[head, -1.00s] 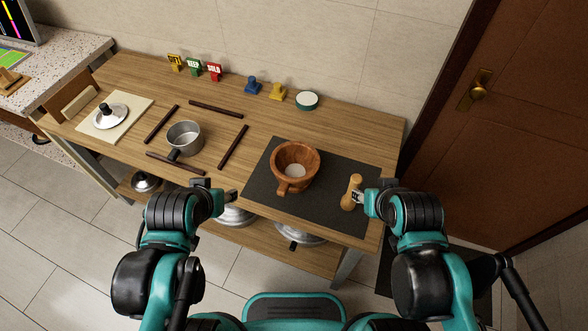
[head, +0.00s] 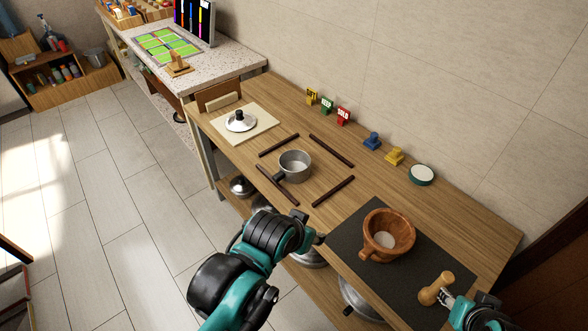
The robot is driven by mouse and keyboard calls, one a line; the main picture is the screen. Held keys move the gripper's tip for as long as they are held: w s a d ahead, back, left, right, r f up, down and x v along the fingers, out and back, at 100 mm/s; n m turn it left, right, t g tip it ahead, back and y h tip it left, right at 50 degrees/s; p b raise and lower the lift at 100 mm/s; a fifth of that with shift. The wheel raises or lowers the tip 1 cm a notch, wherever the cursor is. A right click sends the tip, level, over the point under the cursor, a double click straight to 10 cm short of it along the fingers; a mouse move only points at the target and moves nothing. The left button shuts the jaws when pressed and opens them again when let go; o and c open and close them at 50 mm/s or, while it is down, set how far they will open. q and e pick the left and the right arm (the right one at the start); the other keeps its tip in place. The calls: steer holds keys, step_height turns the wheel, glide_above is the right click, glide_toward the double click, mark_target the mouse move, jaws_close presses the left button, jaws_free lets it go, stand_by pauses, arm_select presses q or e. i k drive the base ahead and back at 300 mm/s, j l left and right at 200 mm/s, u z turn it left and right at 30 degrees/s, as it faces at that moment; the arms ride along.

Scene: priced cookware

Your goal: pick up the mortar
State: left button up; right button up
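The mortar (head: 389,234) is a brown wooden bowl with a handle-like spout toward the front and a pale disc inside. It stands upright on a dark mat (head: 350,240) at the right part of the wooden table.
A metal saucepan (head: 295,166) sits between several dark sticks. A lid (head: 240,121) lies on a pale board at the left. Colored signs (head: 327,106), blue (head: 372,141) and yellow (head: 395,156) stamps and a round green-rimmed tin (head: 422,174) line the back. Pans sit on the lower shelf.

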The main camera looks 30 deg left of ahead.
mark_target(388, 234)
steer(key=l+u, duration=0.1)
steer(key=u, duration=0.3)
steer(key=l+u, duration=0.1)
steer(key=u, duration=0.3)
steer(key=k+l+u, duration=0.1)
steer(key=u, duration=0.3)
steer(key=l+u, duration=0.1)
steer(key=u, duration=0.3)
steer(key=k+u, duration=0.1)
steer(key=u, duration=0.35)
steer(key=k+l+u, duration=0.1)
steer(key=k+l, duration=0.05)
steer(key=k, duration=0.1)
